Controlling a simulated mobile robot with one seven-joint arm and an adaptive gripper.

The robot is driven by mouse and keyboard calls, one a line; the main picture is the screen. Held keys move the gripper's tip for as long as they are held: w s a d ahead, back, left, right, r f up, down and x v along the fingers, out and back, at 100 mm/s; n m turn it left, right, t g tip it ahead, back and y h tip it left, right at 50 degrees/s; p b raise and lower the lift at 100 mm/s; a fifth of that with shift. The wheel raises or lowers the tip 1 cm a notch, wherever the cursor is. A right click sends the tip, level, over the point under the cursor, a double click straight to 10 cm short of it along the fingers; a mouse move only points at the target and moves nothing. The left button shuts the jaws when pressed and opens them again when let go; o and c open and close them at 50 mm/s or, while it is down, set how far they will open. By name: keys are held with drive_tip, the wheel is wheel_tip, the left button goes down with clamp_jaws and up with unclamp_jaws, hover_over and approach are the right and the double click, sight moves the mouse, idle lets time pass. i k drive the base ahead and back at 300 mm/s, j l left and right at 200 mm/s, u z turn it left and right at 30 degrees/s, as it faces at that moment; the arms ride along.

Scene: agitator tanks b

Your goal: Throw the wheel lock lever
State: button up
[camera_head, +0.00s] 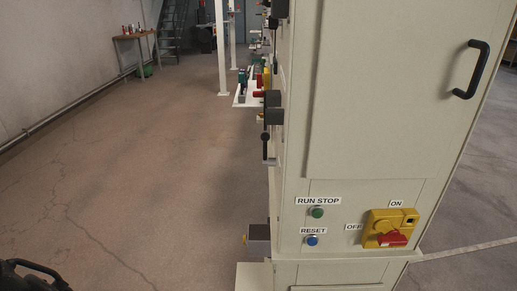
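I cannot tell for sure which part is the wheel lock lever. A small black lever with a rounded knob (265,145) sticks out from the left side of the beige cabinet (345,110), below a dark block (273,106). No label shows beside it.
The cabinet front has a green RUN STOP button (317,212), a blue RESET button (312,240), a yellow and red OFF/ON switch (390,230) and a black handle (472,70). Open floor (140,170) lies left. A table (134,38) and stairs stand far back.

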sight(265, 137)
drive_tip(key=i+j, duration=0.25)
drive_tip(key=j, duration=0.15)
drive_tip(key=i+j, duration=0.25)
drive_tip(key=j, duration=0.15)
drive_tip(key=i+j, duration=0.2)
drive_tip(key=j, duration=0.25)
drive_tip(key=i+l+z, duration=0.05)
